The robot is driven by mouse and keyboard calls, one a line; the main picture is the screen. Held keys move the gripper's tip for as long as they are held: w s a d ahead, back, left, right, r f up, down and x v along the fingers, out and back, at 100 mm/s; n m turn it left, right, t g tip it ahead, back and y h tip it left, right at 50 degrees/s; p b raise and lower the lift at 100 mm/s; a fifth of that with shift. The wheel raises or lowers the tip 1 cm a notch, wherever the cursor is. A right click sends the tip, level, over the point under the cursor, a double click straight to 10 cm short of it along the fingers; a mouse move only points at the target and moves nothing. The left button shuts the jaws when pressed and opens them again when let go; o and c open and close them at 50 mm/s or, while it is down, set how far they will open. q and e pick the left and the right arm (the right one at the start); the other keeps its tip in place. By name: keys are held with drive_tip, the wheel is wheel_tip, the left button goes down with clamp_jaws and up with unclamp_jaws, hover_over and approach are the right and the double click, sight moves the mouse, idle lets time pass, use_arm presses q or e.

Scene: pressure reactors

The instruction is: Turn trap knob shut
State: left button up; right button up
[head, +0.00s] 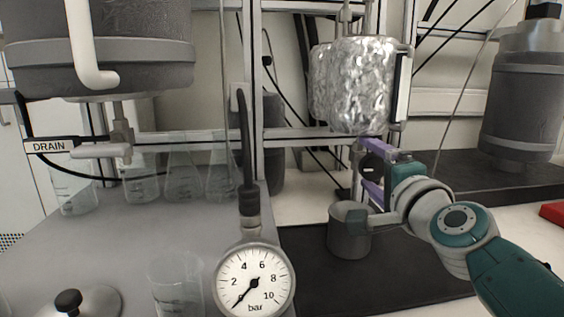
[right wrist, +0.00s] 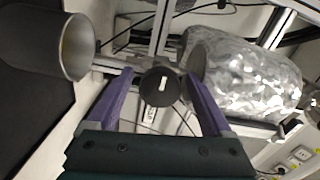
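The trap knob (right wrist: 162,86) is a round black disc with a white mark in the right wrist view. The mark runs nearly upright in that view. My right gripper (right wrist: 161,80) has its two purple fingers spread, one on each side of the knob. I cannot tell whether either finger touches it. In the head view my right gripper (head: 371,168) is just below a foil-wrapped vessel (head: 352,82), and its fingers largely hide the knob. The foil vessel also shows in the right wrist view (right wrist: 250,78). My left gripper is not in view.
A metal cup (head: 349,240) stands on the black mat (head: 310,270) below my right gripper. A pressure gauge (head: 254,281) is in front. Glass flasks (head: 183,172) stand at left under a grey reactor (head: 140,68) with a DRAIN label (head: 50,146). Metal frame bars run behind.

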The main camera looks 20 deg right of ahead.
drive_tip(key=p+v, duration=0.1)
drive_tip(key=v, duration=0.9)
idle(0.4)
